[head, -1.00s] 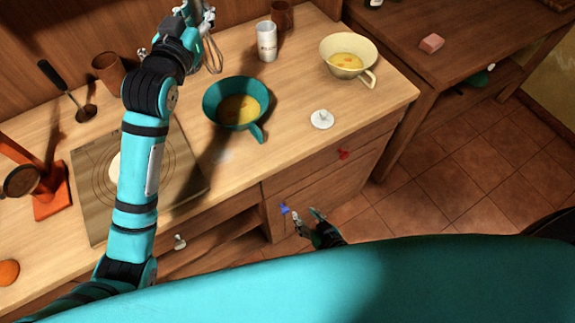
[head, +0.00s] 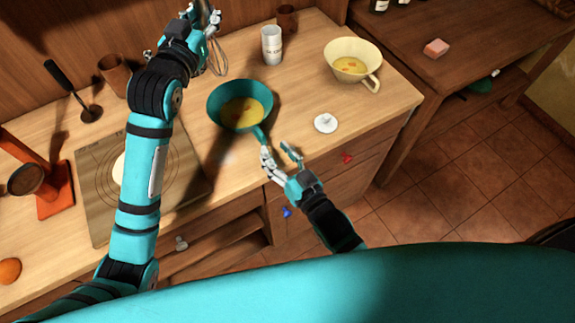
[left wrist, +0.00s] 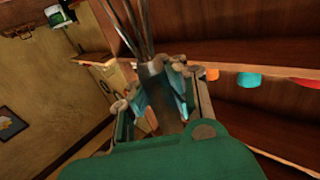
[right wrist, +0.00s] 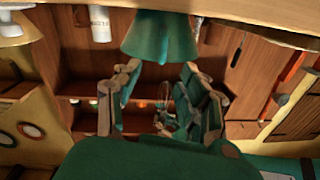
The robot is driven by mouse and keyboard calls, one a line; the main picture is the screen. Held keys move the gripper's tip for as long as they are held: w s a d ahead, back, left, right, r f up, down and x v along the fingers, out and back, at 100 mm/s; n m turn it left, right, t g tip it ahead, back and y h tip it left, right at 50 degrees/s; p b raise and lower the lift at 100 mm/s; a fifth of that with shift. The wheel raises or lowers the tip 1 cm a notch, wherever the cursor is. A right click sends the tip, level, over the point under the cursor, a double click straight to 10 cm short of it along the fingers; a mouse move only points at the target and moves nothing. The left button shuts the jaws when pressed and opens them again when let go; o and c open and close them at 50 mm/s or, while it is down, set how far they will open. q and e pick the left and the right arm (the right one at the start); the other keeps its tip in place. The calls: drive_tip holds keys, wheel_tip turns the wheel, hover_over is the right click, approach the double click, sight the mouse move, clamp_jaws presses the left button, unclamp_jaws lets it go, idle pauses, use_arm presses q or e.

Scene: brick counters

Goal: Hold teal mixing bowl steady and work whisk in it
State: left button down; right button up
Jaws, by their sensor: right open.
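The teal mixing bowl (head: 214,103) stands on the wooden counter with yellow liquid inside and its handle (head: 260,134) pointing toward me. In the right wrist view the bowl (right wrist: 160,38) shows beyond the fingers. My right gripper (head: 279,155) is open at the counter's front edge, close to the handle's end; contact cannot be told. My left gripper (head: 208,22) is shut on the whisk (head: 216,57), behind the bowl and up to its left. In the left wrist view the whisk (left wrist: 128,28) rises from between the fingers.
A cream bowl (head: 369,52), a white can (head: 271,46), a brown cup (head: 287,19) and a white lid-like piece (head: 325,123) stand to the right. A board (head: 92,175) lies left, partly under my left arm. An orange-red stand (head: 55,190) is further left.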

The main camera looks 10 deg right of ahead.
sight(265, 139)
drive_tip(key=x, duration=0.6)
drive_tip(key=shift+w+a, duration=0.2)
drive_tip(key=shift+w, duration=0.1)
clamp_jaws()
